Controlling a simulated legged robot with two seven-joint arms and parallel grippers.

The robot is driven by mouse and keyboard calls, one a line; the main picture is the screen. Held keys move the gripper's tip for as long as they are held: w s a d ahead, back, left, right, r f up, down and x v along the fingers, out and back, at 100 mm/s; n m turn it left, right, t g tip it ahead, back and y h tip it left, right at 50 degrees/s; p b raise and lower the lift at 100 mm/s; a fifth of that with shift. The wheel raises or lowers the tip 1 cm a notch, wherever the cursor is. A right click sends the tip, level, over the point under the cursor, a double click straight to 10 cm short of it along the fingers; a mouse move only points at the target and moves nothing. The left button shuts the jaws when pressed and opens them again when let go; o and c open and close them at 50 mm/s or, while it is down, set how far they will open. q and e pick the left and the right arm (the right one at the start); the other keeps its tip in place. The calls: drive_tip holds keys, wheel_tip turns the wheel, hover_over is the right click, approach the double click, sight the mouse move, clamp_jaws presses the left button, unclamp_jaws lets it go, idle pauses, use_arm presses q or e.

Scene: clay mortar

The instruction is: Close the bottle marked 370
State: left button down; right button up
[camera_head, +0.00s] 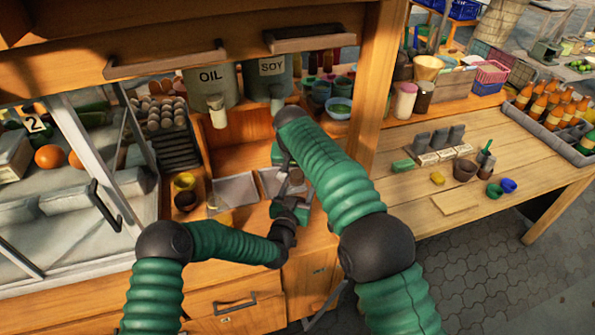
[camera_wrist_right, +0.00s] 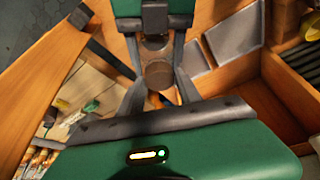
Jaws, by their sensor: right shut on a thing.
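My right gripper (camera_wrist_right: 158,82) is shut on a small round, brownish, glassy thing (camera_wrist_right: 158,75), perhaps the cap or the bottle. A second round piece (camera_wrist_right: 154,42) lies in line with it, between the fingers of my left gripper (camera_wrist_right: 153,30). Whether those fingers touch it is unclear. In the head view my right gripper (camera_head: 284,165) hangs down from above, and my left gripper (camera_head: 290,200) is just below it, close by. The arms mostly hide what is between them there. No 370 mark can be read.
OIL (camera_head: 210,85) and SOY (camera_head: 270,75) containers with spouts hang above. Clear-topped trays (camera_head: 233,191) lie beside the grippers. A glass case (camera_head: 60,175) stands left. A wooden post (camera_head: 375,80) stands right. The side table (camera_head: 440,210) holds small blocks and bowls.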

drive_tip(key=shift+w+a+m+h, duration=0.1)
drive_tip(key=shift+m+h, duration=0.15)
drive_tip(key=shift+m, duration=0.35)
drive_tip(key=shift+w+a+m+h, duration=0.1)
drive_tip(key=shift+m+h, duration=0.15)
drive_tip(key=shift+m, duration=0.35)
drive_tip(key=shift+a+m+h, duration=0.2)
drive_tip(key=shift+m+h, duration=0.1)
drive_tip(key=shift+m, duration=0.6)
drive_tip(key=shift+s+d, duration=0.1)
drive_tip(key=o, duration=1)
drive_tip(key=shift+c, duration=0.2)
drive_tip(key=o, duration=0.3)
drive_tip(key=shift+o, duration=0.2)
drive_tip(key=o, duration=0.6)
drive_tip(key=shift+c, duration=0.2)
